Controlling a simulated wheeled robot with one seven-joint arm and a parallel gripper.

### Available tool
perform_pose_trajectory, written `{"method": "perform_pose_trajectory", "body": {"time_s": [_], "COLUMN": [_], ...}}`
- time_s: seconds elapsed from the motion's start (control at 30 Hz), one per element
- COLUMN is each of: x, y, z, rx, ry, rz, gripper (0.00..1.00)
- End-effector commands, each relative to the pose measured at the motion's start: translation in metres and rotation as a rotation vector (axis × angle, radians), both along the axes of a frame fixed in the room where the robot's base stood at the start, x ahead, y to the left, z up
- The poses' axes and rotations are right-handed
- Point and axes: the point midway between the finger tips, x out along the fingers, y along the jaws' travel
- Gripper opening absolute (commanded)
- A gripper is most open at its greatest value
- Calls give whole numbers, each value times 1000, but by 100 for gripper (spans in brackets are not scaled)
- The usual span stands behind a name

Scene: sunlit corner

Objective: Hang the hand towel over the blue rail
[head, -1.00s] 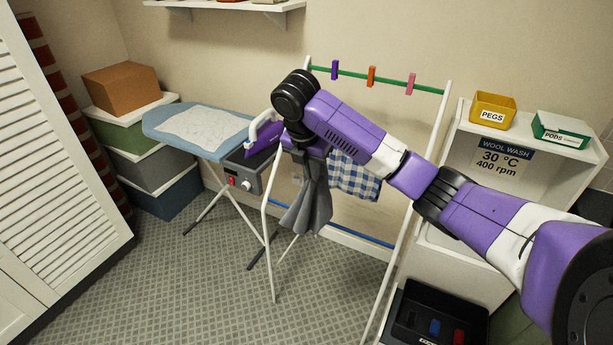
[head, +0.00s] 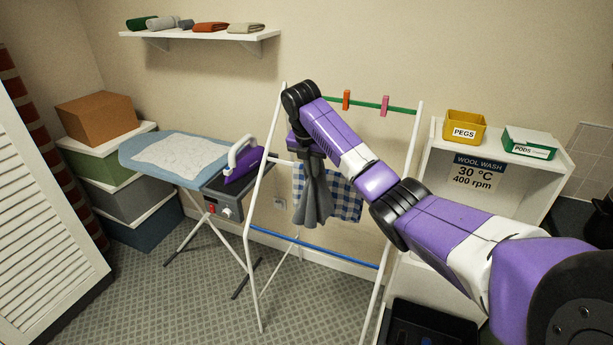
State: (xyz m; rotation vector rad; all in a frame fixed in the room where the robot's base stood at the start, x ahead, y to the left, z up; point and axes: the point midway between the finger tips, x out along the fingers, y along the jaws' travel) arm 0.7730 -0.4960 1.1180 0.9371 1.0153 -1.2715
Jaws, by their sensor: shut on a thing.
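The grey hand towel (head: 313,203) hangs in folds from my gripper (head: 308,154), which is shut on its upper end. The fingertips are partly hidden by the towel and the wrist. The blue rail (head: 318,249) is the low bar of the white drying rack (head: 397,220), running between its side posts. The towel's lower end hangs in the air and shows just above the blue rail in the picture, apart from it. I cannot tell their difference in depth.
A blue checked cloth (head: 345,195) hangs behind the towel. The rack's green top rail (head: 403,110) carries an orange peg (head: 346,99) and a pink peg (head: 385,105). An ironing board (head: 140,150) with an iron (head: 242,166) stands left; a white shelf unit (head: 433,150) stands right.

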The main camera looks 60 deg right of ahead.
Motion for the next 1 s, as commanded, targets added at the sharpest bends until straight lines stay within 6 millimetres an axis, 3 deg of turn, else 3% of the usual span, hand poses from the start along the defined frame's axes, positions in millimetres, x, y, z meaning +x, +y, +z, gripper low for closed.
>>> {"method": "perform_pose_trajectory", "body": {"time_s": [0.33,1.0], "x": [4,4], "y": [-50,-47], "z": [1,-107], "rx": [0,0], "ry": [0,-1], "rz": [-2,-1], "gripper": [0,0]}}
